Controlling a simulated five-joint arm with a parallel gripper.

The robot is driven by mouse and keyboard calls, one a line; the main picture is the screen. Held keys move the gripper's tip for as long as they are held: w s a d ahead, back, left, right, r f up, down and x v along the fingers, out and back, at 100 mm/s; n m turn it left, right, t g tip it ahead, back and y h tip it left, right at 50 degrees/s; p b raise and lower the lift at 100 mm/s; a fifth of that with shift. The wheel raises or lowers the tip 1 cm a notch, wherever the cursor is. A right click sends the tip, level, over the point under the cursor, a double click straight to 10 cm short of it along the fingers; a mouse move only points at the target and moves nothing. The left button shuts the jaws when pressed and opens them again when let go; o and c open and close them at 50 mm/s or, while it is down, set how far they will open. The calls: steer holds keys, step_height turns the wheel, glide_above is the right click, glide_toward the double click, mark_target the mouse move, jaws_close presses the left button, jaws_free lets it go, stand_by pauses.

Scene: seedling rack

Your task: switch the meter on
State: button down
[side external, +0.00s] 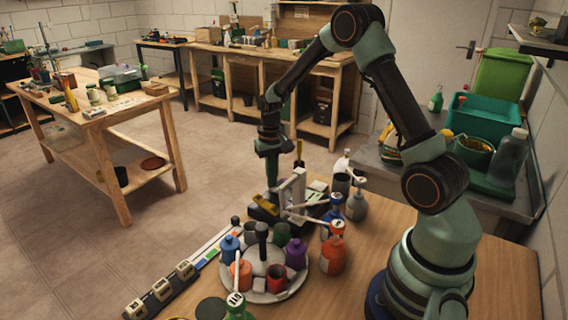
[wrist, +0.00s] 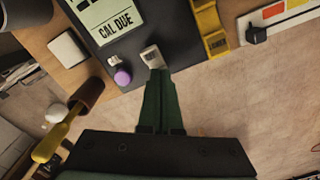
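The meter looks to be the dark slab (wrist: 112,58) with a pale green "CAL DUE" label (wrist: 112,18) at the top of the wrist view. Near its edge are a small white switch-like piece (wrist: 152,57), a purple round button (wrist: 122,77) and a smaller white piece (wrist: 115,62). My gripper (wrist: 158,74) has its green fingers together, with nothing seen between them. The tips are right by the white switch-like piece; I cannot tell whether they touch it or which way it is set. In the side view my gripper (side external: 272,186) points down over the bench, behind the bottles.
A round tray (side external: 300,278) of coloured cups and bottles stands in front of my gripper. An orange bottle (side external: 333,254) and a grey bottle (side external: 357,205) stand to the right.

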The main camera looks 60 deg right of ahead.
steer(key=shift+s+f, duration=0.2)
steer(key=shift+f, duration=0.05)
steer(key=shift+w+r, duration=0.15)
steer(key=shift+r, duration=3.45)
steer(key=s+a+r+n+t, duration=0.5)
steer(key=s+a+r+n, duration=0.1)
steer(key=s+a+r, duration=0.7)
steer(key=shift+s+a+t, duration=0.3)
steer(key=shift+s+a, duration=0.2)
steer(key=shift+s, duration=0.15)
